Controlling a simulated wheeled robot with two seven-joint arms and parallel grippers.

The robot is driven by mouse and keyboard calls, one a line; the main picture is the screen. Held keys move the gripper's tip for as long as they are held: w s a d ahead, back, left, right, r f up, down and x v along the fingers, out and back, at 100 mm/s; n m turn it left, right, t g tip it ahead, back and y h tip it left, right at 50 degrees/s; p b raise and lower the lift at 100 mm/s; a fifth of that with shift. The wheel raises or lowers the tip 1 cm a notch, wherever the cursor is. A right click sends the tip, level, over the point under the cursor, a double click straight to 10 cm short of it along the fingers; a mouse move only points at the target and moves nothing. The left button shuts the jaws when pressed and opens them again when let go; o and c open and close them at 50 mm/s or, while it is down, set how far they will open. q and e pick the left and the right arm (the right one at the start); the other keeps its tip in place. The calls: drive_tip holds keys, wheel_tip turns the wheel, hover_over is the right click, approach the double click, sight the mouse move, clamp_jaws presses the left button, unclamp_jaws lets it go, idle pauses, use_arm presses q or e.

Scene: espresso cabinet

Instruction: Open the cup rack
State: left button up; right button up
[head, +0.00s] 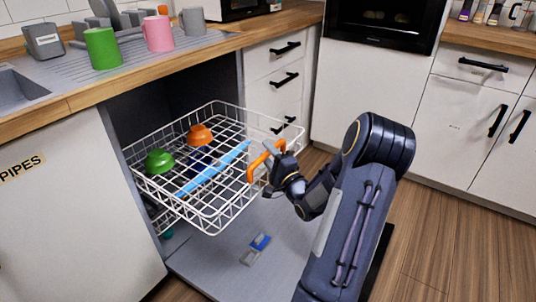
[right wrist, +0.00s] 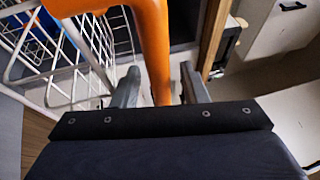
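The cup rack (head: 215,215) is a white wire basket, standing well out of the dark appliance opening under the counter. It holds a green bowl (head: 159,161), an orange bowl (head: 200,134), a dark blue item (head: 200,160) and a long light blue item (head: 215,170). An orange handle (head: 252,172) is on its front right side. My right gripper (head: 272,162) is at this handle. In the right wrist view the orange handle (right wrist: 153,45) passes between the two fingers (right wrist: 160,88), with gaps visible on both sides. My left gripper is not in view.
The lowered door (head: 215,270) lies below the rack, with a blue-and-grey piece (head: 260,242) on it. Part of a lower rack (head: 158,215) shows underneath. Green (head: 103,48) and pink (head: 158,33) mugs stand on the counter. White drawers (head: 275,52) stand behind. Wooden floor is clear at right.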

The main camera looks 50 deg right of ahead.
drive_tip(key=p+v, duration=0.1)
drive_tip(key=v, duration=0.6)
drive_tip(key=shift+s+p, duration=0.35)
drive_tip(key=shift+a+f, duration=0.1)
drive_tip(key=shift+a, duration=0.05)
